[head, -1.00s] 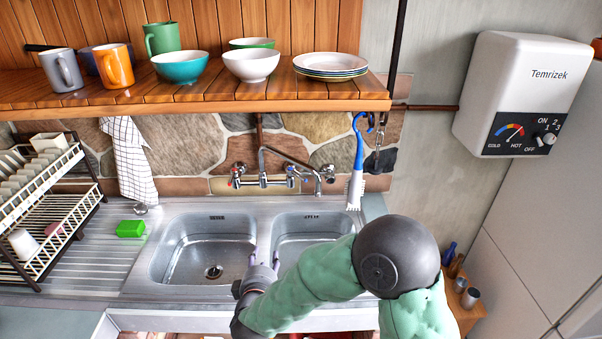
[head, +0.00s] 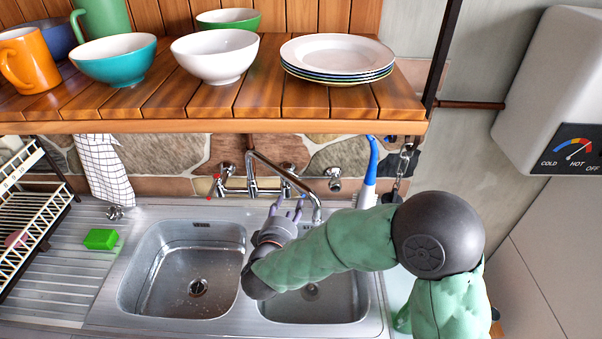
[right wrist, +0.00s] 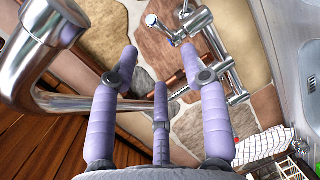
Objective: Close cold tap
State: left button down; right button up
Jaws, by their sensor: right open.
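The cold tap (head: 290,174) is the right-hand handle of the wall mixer, left of the round wall fitting. In the right wrist view the cold tap (right wrist: 172,30) is a chrome lever with a blue mark at its end, just beyond the fingertips. My right gripper (head: 287,206) is above the divider between the sinks, below and in front of the tap. In the right wrist view its purple fingers (right wrist: 160,60) are spread, empty and pointing at the mixer. They appear apart from the lever. My left gripper is not in view.
The chrome spout (head: 285,178) slants to the right close by the fingers; it fills the left of the wrist view (right wrist: 40,50). The hot tap (head: 215,182) has a red mark. A wooden shelf (head: 200,128) with dishes overhangs above. A blue-handled brush (head: 371,165) hangs at right.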

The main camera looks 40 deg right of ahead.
aim_at(293, 187)
jog(key=b+x, duration=0.3)
jog(key=x, duration=0.7)
jog(key=shift+w+d, duration=0.2)
jog(key=shift+d, duration=0.1)
grip_shut()
